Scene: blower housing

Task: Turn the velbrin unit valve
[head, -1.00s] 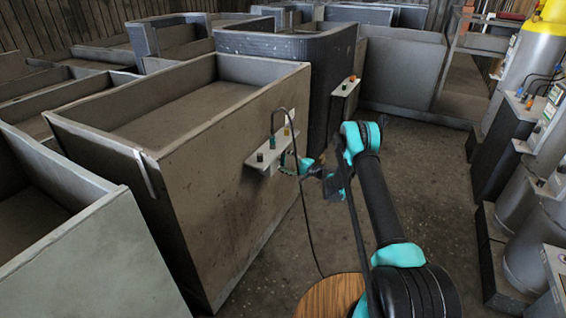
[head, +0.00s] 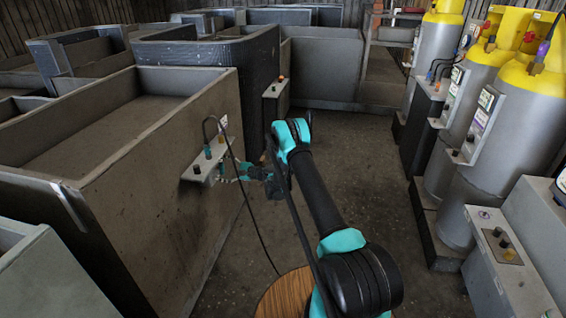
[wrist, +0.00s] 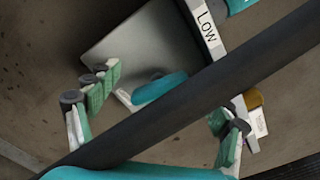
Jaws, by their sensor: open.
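A small grey control box (head: 190,176) juts from the side of a large grey bin in the head view. It carries a teal knob (head: 208,152) and a dark knob (head: 196,169), with an orange one beside them. My gripper (head: 230,172) is at the box's right side. In the wrist view its green-padded fingers are spread apart, with a grey panel beyond. A teal rounded piece (wrist: 160,88) shows between them, and a white label reading LOW (wrist: 206,29) is above. A dark bar hides much of the middle. No name "velbrin" is readable, and contact cannot be told.
A round wooden top (head: 285,295) stands below my arm. Yellow-topped grey tanks (head: 480,150) and a control console (head: 512,265) line the right. Open floor (head: 360,180) lies between.

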